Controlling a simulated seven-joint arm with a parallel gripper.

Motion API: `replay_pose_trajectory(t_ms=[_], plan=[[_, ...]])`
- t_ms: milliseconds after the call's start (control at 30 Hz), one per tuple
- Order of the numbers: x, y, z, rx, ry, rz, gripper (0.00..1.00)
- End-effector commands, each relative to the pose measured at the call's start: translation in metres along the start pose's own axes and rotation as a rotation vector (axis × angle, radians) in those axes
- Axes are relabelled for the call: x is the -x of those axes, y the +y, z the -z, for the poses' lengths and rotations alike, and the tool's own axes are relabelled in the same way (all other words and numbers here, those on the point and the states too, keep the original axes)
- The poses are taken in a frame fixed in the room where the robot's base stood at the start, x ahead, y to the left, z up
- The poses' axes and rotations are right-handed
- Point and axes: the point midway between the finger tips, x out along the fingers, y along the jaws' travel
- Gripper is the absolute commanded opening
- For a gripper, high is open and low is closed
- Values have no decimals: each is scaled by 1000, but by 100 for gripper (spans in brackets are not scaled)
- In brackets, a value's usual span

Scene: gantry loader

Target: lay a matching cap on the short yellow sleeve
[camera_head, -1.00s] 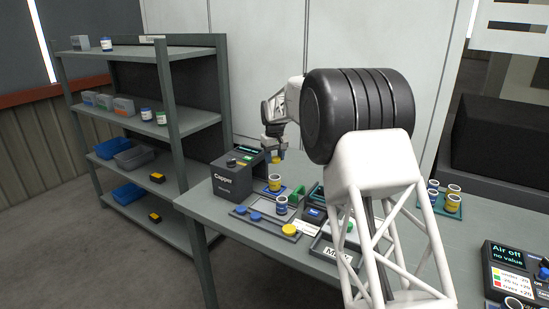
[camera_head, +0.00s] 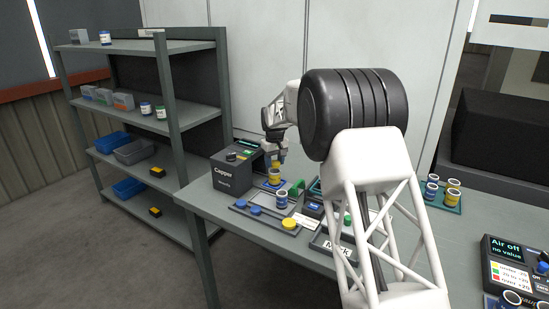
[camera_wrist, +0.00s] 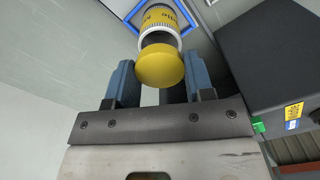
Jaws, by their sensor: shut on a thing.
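My gripper (camera_head: 277,150) is shut on a yellow cap (camera_wrist: 160,66), which sits between the two blue-grey fingers in the wrist view. The yellow sleeve (camera_head: 275,177) stands upright on a blue-framed spot (camera_wrist: 202,18) beside the capper. In the wrist view the sleeve (camera_wrist: 163,17) shows its white rim and yellow label just beyond the cap, which hides part of its mouth. In the head view the cap is just above the sleeve; I cannot tell whether they touch.
The dark capper (camera_head: 230,174) stands close left of my gripper. A tray of sleeves (camera_head: 452,209) stands far right.

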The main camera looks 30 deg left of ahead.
Motion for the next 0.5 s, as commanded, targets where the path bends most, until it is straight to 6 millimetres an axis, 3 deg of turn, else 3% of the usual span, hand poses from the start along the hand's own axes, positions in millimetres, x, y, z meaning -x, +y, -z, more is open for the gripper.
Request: replay_pose_trajectory(t_ms=[500], plan=[[-9,0,0,0,0,0,26]])
